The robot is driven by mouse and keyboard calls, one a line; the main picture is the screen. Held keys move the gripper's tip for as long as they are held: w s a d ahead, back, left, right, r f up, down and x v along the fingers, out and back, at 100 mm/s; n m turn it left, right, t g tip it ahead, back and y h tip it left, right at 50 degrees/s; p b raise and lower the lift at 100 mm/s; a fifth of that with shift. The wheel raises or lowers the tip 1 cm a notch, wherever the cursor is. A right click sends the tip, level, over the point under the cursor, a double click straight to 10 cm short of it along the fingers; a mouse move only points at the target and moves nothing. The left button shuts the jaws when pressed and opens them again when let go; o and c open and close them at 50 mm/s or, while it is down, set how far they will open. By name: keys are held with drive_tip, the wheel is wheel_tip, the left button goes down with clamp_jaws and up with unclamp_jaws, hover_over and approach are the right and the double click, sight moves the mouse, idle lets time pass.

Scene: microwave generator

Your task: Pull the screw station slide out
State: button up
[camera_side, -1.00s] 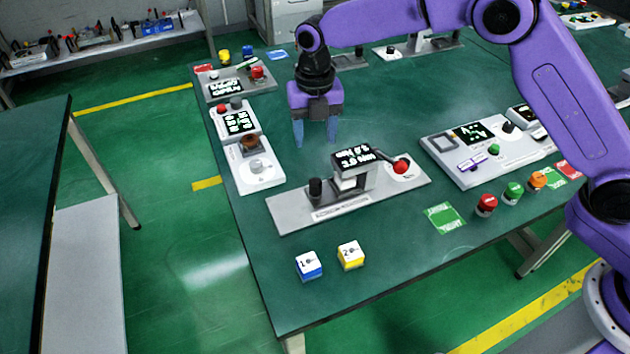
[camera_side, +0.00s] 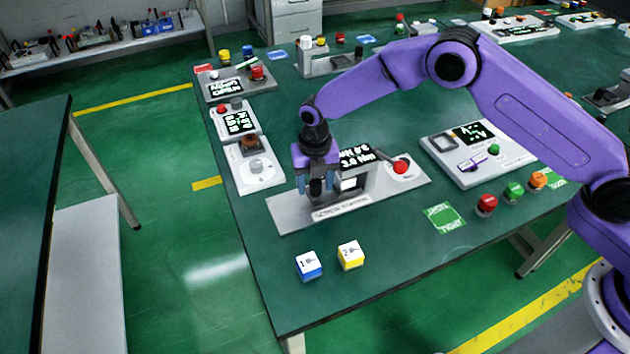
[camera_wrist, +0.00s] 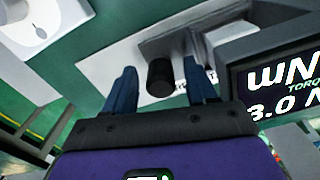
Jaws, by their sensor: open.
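The screw station (camera_side: 385,181) is a grey plate with a small display, a red knob (camera_side: 401,166) on its right and a dark cylindrical slide handle (camera_side: 316,187) on its left part. My gripper (camera_side: 315,190) is over the left part of the station, with its blue fingers pointing down around the handle. In the wrist view, the dark handle (camera_wrist: 160,77) sits between the two open fingertips (camera_wrist: 162,82), with gaps on both sides. The display (camera_wrist: 285,85) is close to the right finger there. The side view partly hides the handle behind the fingers.
A blue-and-white cube (camera_side: 308,266) and a yellow-and-white cube (camera_side: 350,255) stand in front of the station. A device with a round white dial (camera_side: 258,170) lies to its left. A larger panel (camera_side: 478,152) and several coloured buttons are on the right.

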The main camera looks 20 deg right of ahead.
drive_tip(key=shift+c, duration=0.4)
clamp_jaws()
drive_tip(key=a, duration=0.9)
drive_tip(key=shift+w, duration=0.1)
drive_tip(key=shift+a, duration=0.2)
drive_tip(key=shift+a+r, duration=0.1)
drive_tip(key=shift+o, duration=0.4)
unclamp_jaws()
